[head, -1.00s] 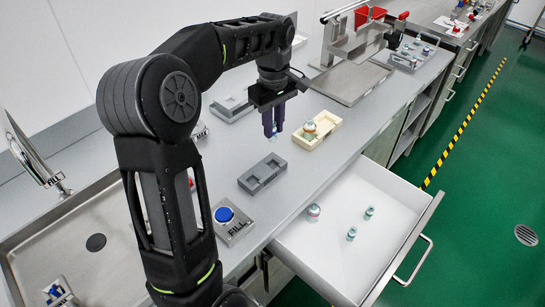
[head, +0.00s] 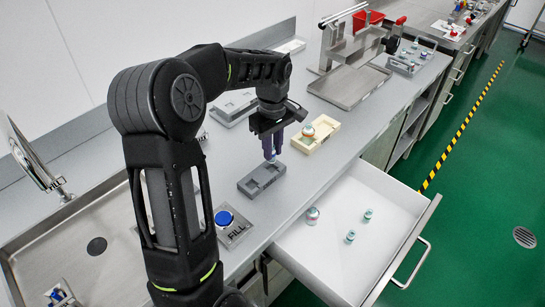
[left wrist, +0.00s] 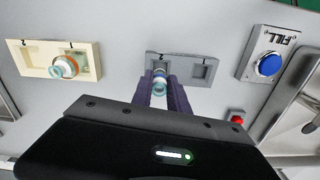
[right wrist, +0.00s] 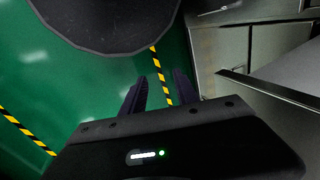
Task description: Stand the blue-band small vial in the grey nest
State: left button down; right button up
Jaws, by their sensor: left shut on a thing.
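My left gripper (head: 271,150) is shut on a small vial (left wrist: 160,82), which points down between its fingers. In the left wrist view a bluish band shows near the end of the vial. The grey nest (head: 252,186) lies on the counter just below the gripper; it also shows in the left wrist view (left wrist: 185,59). The vial appears over or at the nest's compartment marked 2; I cannot tell whether it touches. The other compartment is empty. My right gripper (right wrist: 158,82) is open and empty above the green floor.
An open white drawer (head: 335,235) holds several vials. A blue FILL button (head: 224,217) stands at the near side. A metal press (head: 350,75) is farther back.

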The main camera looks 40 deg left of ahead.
aim_at(273, 162)
pick_arm(q)
jog(key=shift+f+p, duration=0.3)
jog(key=shift+f, duration=1.5)
jog(key=shift+f, duration=0.2)
jog(key=c, duration=1.3)
grip_release()
jog(key=shift+r, duration=0.15)
notch_tip(273, 162, up, 12)
jog(key=shift+r+b, duration=0.1)
jog(key=shift+b, duration=0.5)
